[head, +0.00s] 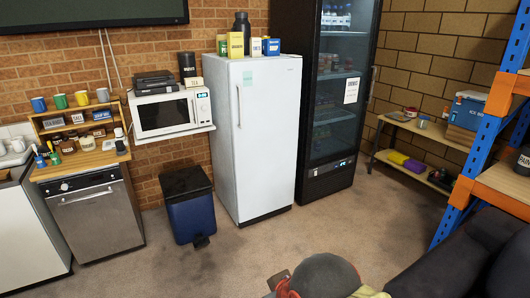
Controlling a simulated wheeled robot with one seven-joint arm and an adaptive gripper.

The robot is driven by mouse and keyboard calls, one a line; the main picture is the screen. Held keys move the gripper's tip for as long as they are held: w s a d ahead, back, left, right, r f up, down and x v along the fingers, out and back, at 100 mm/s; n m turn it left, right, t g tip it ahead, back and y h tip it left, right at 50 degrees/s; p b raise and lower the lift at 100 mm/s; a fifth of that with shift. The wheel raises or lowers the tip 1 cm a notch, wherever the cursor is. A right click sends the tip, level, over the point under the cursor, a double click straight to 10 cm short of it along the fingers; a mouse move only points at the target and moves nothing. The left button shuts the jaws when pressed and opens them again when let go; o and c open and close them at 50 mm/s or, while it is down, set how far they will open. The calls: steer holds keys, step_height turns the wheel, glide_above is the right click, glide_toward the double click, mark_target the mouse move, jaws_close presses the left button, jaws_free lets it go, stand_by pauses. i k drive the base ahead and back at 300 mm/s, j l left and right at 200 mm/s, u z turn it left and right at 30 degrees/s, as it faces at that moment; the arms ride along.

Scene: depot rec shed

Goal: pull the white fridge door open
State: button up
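The white fridge (265,150) stands upright against the brick wall near the middle of the head view. Its door (258,175) faces me and looks shut. A slim vertical handle (239,106) runs along the upper left side of the door. A pale green note (247,77) is stuck near the top left of the door. I cannot make out my gripper anywhere in this view.
A blue bin (190,210) stands left of the fridge, below a microwave (168,112). A dark glass-door cooler (330,120) stands close on the right. Bare carpet (225,265) lies in front. Dark rounded shapes (328,274) fill the bottom edge; I cannot tell what they are.

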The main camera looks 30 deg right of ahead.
mark_target(265, 95)
steer(key=i+l, duration=1.2)
steer(key=i, duration=0.15)
steer(key=i+l, duration=1.25)
steer(key=i, duration=0.1)
